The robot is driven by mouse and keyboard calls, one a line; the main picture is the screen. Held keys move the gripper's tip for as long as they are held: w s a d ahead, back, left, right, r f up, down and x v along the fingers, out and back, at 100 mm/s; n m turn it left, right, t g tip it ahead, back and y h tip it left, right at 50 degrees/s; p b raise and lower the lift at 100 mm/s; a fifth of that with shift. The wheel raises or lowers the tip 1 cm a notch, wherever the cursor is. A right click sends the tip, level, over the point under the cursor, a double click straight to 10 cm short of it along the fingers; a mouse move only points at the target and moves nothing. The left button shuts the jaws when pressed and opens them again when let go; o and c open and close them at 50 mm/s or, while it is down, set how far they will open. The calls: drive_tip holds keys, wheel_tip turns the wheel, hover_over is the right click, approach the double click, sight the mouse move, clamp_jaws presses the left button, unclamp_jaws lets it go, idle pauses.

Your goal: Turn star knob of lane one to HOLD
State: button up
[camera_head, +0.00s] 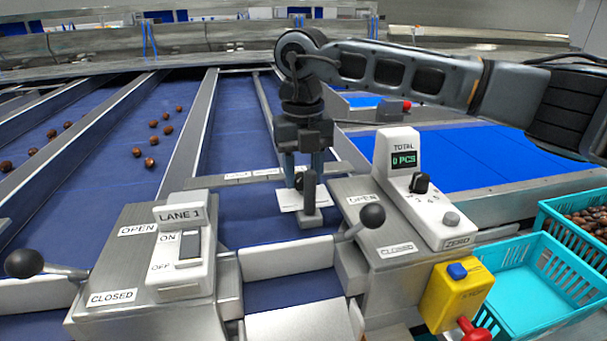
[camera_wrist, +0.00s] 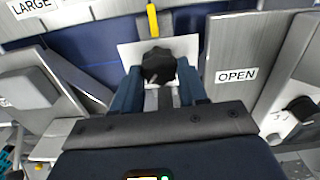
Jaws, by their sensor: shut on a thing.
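The black star knob (camera_wrist: 158,66) stands in front of a white plate (camera_wrist: 128,52). In the wrist view, a yellow strip (camera_wrist: 153,20) lies just beyond it. My gripper (camera_wrist: 159,85) has one blue finger on each side of the knob and is shut on it. In the head view my gripper (camera_head: 303,168) points down over the lane between the two grey control boxes, with the white plate (camera_head: 290,201) below it. The fingers partly hide the knob there. No HOLD marking is readable in either view.
The LANE 1 switch box (camera_head: 180,250) stands left, and the TOTAL counter (camera_head: 408,190) right. A yellow box (camera_head: 455,295) and turquoise crates (camera_head: 535,285) are at lower right. Dates (camera_head: 150,162) lie on the left belt.

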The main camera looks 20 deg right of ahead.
drive_tip(key=shift+r+m, duration=0.1)
drive_tip(key=shift+m, duration=0.2)
idle(0.4)
drive_tip(key=o, duration=0.8)
drive_tip(key=shift+r+b, duration=0.75)
drive_tip(key=shift+r, duration=3.1)
